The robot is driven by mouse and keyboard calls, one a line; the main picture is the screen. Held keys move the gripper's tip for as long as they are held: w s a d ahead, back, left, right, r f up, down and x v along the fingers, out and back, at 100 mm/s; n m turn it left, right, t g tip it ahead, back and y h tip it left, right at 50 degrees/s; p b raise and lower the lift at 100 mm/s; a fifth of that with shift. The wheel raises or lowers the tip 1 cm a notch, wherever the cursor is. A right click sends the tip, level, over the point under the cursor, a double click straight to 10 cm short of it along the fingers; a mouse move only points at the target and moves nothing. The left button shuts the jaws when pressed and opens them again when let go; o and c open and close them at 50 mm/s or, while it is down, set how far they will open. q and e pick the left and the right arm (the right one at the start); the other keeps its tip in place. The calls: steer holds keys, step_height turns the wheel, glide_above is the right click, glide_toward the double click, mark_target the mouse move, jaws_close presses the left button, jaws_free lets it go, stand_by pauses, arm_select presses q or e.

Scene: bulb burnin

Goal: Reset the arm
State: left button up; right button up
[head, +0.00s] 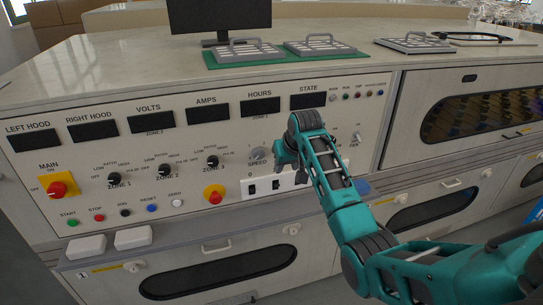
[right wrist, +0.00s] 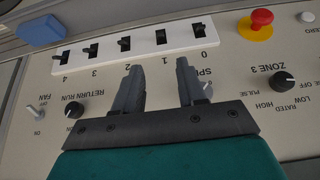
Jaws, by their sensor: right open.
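My right arm (head: 345,205), teal and dark grey, reaches in from the lower right in the head view. Its right gripper (head: 288,165) is in front of the control panel (head: 232,135), near the speed knob and the row of switches. In the right wrist view the two dark fingers (right wrist: 158,80) are apart with nothing between them. They point toward the white switch strip (right wrist: 140,44), whose labels appear upside down. Whether the fingertips touch the panel is not clear. The arm hides part of the strip in the head view. My left gripper is in neither view.
A red mushroom button on a yellow base (head: 214,195) is left of the gripper. A similar main switch (head: 57,188) is at far left. A blue block (right wrist: 40,30) shows in the wrist view. Grey trays with handles (head: 320,46) and a monitor (head: 220,15) are on the top.

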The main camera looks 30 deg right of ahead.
steer(key=s+a+f+n+t, duration=0.1)
steer(key=s+a+f+n, duration=0.1)
steer(key=s+a+f, duration=0.35)
steer(key=s+a+f+n+t, duration=0.1)
steer(key=s+a+f+t, duration=0.15)
steer(key=s+f, duration=0.5)
steer(key=s+a+f+n+t+y, duration=0.1)
steer(key=s+a+f+n+y, duration=0.1)
steer(key=s+a, duration=1.1)
steer(key=shift+s+f+t+y, duration=0.35)
steer(key=shift+s+y, duration=0.35)
steer(key=shift+s, duration=0.3)
